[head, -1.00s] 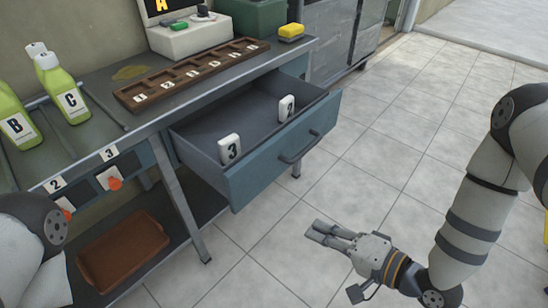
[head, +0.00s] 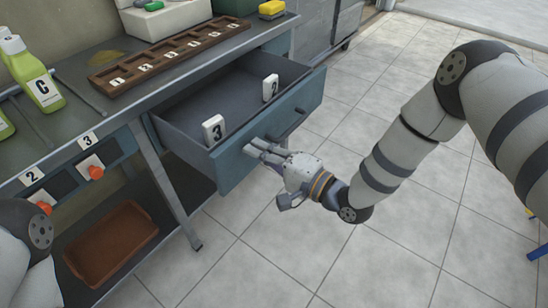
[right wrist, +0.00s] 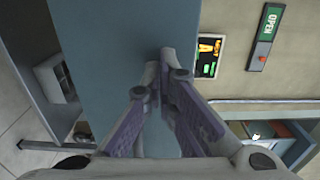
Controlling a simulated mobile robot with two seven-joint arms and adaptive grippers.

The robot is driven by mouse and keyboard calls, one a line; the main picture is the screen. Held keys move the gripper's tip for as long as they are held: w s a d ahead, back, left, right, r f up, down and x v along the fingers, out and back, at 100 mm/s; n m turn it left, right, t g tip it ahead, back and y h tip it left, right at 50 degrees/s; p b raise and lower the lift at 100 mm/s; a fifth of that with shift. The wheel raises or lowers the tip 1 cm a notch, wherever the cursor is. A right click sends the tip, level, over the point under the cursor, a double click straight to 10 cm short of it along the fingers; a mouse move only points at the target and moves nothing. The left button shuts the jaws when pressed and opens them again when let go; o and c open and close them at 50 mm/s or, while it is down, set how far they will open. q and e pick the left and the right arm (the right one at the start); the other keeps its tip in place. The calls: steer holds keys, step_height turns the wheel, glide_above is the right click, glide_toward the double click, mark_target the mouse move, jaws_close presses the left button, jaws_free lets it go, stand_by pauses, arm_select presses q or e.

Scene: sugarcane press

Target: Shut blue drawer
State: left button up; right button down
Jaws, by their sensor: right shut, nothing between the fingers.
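The blue drawer (head: 238,158) is pulled out from under the workbench. Two white blocks marked 3 (head: 214,130) and 2 (head: 270,88) stand inside it. My right gripper (head: 254,147) is shut and empty, with its fingertips at the drawer's front panel, left of the handle (head: 292,124). In the right wrist view the closed fingertips (right wrist: 163,58) lie against or just before the blue panel (right wrist: 110,40); I cannot tell if they touch. My left arm shows at the lower left, but its gripper is out of view.
The bench top holds a brown slotted tray (head: 170,56), green bottles (head: 40,82) and a yellow sponge (head: 271,10). An orange-brown tray (head: 110,243) sits on the lower shelf. A bench leg (head: 178,205) stands left of the drawer.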

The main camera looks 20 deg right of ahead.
steer(key=shift+w+a, duration=0.1)
stand_by(0.3)
steer(key=b, duration=1.2)
glide_above(197, 137)
steer(key=shift+f, duration=0.3)
steer(key=shift+w+a+r+b, duration=0.15)
steer(key=shift+w+a+b, duration=0.15)
steer(key=shift+w, duration=0.05)
arm_select(q)
steer(key=s+a+f+g, duration=0.1)
steer(key=s+f+g, duration=0.1)
steer(key=f, duration=0.8)
steer(key=shift+s+a+f, duration=0.15)
steer(key=shift+s+f, duration=0.15)
steer(key=shift+s, duration=0.45)
arm_select(e)
steer(key=shift+r, duration=0.25)
steer(key=shift+r, duration=0.1)
